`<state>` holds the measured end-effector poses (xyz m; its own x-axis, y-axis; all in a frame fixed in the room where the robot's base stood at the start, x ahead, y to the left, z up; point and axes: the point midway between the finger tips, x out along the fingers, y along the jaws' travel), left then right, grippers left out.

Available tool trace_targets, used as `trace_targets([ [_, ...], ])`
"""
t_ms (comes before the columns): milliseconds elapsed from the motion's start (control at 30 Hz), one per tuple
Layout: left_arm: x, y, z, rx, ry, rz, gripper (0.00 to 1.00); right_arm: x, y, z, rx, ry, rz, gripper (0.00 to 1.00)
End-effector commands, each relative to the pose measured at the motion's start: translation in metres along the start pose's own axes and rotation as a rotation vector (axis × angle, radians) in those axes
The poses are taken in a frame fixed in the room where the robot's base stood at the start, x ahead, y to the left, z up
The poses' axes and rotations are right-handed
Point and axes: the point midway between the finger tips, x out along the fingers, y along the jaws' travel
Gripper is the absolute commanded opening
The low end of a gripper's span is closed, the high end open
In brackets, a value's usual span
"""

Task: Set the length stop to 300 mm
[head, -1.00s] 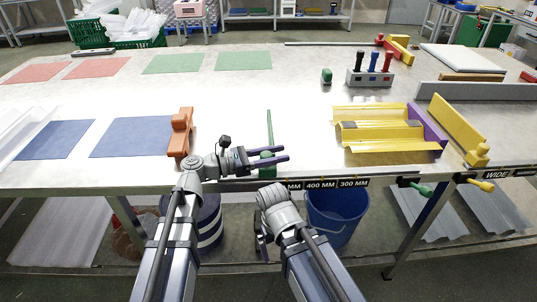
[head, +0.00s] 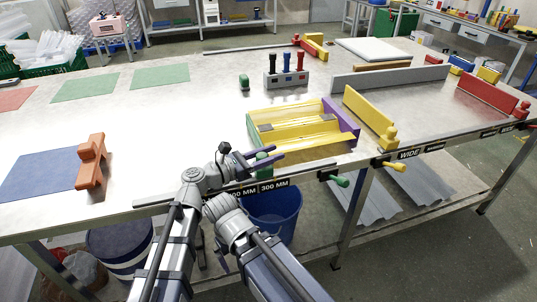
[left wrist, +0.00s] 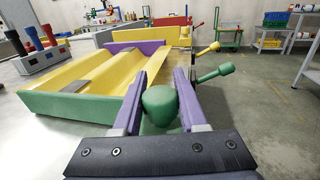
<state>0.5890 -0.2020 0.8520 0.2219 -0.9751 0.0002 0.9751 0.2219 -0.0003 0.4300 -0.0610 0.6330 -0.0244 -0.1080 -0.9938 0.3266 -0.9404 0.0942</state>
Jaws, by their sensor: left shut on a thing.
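The green length stop is a bar with a round knob (head: 262,160) at the table's front edge. My left gripper (head: 268,157) is shut on the knob, its purple fingers on either side; this also shows in the left wrist view (left wrist: 160,105). The knob stands near the 300 MM label (head: 273,187), just right of the 400 MM label (head: 243,191). The stop's green bar (left wrist: 65,108) lies along the left end of the yellow corrugated sheet (head: 295,130); I cannot tell if they touch. My right arm is folded low before the table; its fingers are hidden.
A purple end stop (head: 342,118) is at the sheet's right end. A yellow fence (head: 368,117) is to its right, with green (head: 341,181) and yellow (head: 394,165) handles at the front edge. An orange block (head: 91,160) is at left. A blue bucket (head: 272,215) stands below.

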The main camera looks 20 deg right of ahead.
Motion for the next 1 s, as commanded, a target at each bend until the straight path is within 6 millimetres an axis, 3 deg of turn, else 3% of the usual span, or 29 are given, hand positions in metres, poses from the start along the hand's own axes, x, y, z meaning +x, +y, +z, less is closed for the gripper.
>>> trace_targets([
  [400,-0.0003,-0.0002,-0.0004,0.001,0.002,-0.001,0.00,0.0000,-0.0001,-0.0001,0.000,0.000,0.000,1.00],
  [433,-0.0003,-0.0002,-0.0004,0.001,0.002,-0.001,0.42,0.0000,-0.0001,-0.0001,0.000,0.000,0.000,1.00],
  [700,-0.0003,-0.0001,-0.0003,0.001,0.001,0.000,0.71,0.0000,-0.0001,-0.0001,0.000,0.000,0.000,1.00],
  [1000,-0.0046,0.0000,-0.0002,0.000,0.001,0.001,0.71,0.0000,-0.0001,-0.0001,0.000,0.000,0.000,1.00],
])
